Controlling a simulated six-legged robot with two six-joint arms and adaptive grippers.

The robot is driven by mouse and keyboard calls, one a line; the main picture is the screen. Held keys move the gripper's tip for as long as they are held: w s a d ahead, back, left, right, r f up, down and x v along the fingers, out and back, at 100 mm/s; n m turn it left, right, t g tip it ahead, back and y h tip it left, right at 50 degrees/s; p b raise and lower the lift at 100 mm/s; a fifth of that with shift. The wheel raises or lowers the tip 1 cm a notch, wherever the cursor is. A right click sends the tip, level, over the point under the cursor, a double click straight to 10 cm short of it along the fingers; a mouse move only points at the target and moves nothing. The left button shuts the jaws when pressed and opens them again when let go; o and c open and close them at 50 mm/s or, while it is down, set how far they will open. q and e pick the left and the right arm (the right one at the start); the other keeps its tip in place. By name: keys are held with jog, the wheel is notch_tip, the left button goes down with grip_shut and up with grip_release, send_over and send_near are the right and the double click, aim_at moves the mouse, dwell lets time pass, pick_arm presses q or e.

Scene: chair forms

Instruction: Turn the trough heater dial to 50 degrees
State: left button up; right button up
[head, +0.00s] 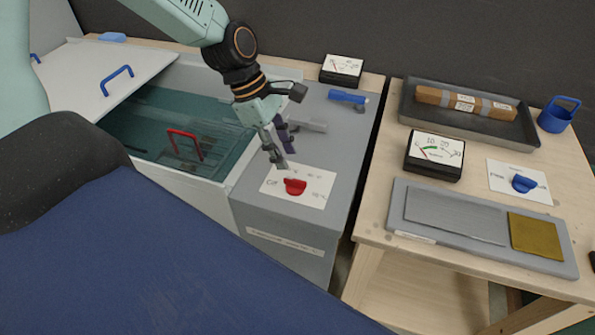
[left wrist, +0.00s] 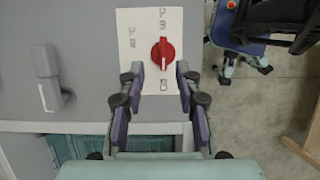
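The trough heater dial is a red knob (head: 295,186) on a white label plate (head: 317,180), on the grey top beside the trough. In the left wrist view the red dial (left wrist: 163,53) sits just beyond the fingertips, between their lines. Its raised grip runs along the picture's height there. Marks are printed around it, with "Off" at its left in the head view; its exact setting is too small to read. My left gripper (head: 277,160) is open and empty, just behind the dial; it also shows open in the left wrist view (left wrist: 160,73). My right gripper is not in view.
The water trough (head: 240,172) with a red-handled basket (head: 184,139) lies left of the dial. A gauge (head: 342,69) and blue-handled tool (head: 347,97) are behind. The right table holds another gauge (head: 435,154), a blue dial (head: 523,184) and a metal tray (head: 420,117).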

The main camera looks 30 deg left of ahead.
aim_at(295, 180)
pick_arm(q)
jog(key=f, duration=0.1)
jog(key=f+b, duration=0.1)
jog(key=s, duration=0.1)
jog(key=shift+d+f, duration=0.3)
jog(key=shift+f, duration=0.1)
jog(key=f+b, duration=0.1)
jog(key=w+d+f+b, duration=0.1)
jog(key=f, duration=0.1)
jog(key=shift+d, duration=0.1)
jog(key=shift+w+d+f, duration=0.15)
jog(key=shift+d+f, duration=0.1)
jog(key=shift+s, duration=0.35)
jog(key=shift+w, duration=0.35)
jog(key=c, duration=0.4)
jog(key=shift+s, duration=0.2)
grip_shut()
